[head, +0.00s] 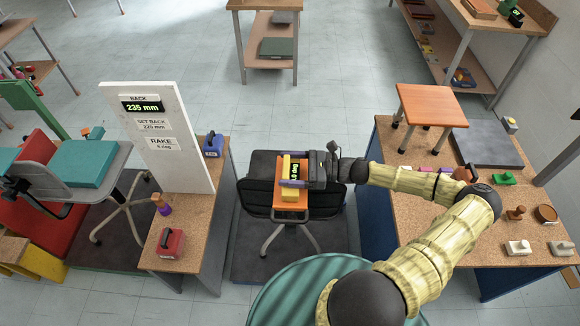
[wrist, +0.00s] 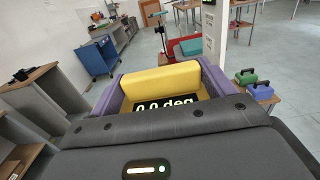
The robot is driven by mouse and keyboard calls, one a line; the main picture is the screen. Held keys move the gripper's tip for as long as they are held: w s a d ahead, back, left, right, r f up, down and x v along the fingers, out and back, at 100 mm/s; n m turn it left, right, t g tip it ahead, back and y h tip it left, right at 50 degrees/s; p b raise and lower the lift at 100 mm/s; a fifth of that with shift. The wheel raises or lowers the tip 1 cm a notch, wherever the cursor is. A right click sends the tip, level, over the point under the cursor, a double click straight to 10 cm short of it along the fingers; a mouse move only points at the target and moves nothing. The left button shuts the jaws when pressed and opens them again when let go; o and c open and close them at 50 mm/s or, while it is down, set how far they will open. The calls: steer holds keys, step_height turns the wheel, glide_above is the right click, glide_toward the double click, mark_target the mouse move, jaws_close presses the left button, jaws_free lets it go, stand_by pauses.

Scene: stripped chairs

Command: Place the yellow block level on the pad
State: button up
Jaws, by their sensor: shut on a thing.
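My gripper (head: 294,171) is shut on the yellow block (head: 286,167), above the black chair in the middle of the head view. In the wrist view the yellow block (wrist: 161,79) sits between two purple fingers, with a dark display (wrist: 165,104) reading 0.0 deg. An orange flat piece (head: 291,215) shows on the chair, just below the block in the picture. It may be the pad, but I cannot be sure. The block and gripper hide part of it, and I cannot tell whether the block touches it.
A white board (head: 158,130) reading 235 mm stands on the left bench (head: 201,225). A blue case (head: 212,145) and a red case (head: 172,243) sit there. The right bench (head: 420,227) holds an orange-topped stool (head: 430,104), a grey slab (head: 487,143) and several small tools.

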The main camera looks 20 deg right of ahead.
steer(key=shift+f, duration=0.1)
steer(key=o, duration=1)
steer(key=shift+o, duration=0.2)
steer(key=shift+d, duration=0.3)
steer(key=b+v, duration=0.4)
steer(key=v, duration=0.7)
steer(key=shift+s+d, duration=0.15)
steer(key=shift+s, duration=0.1)
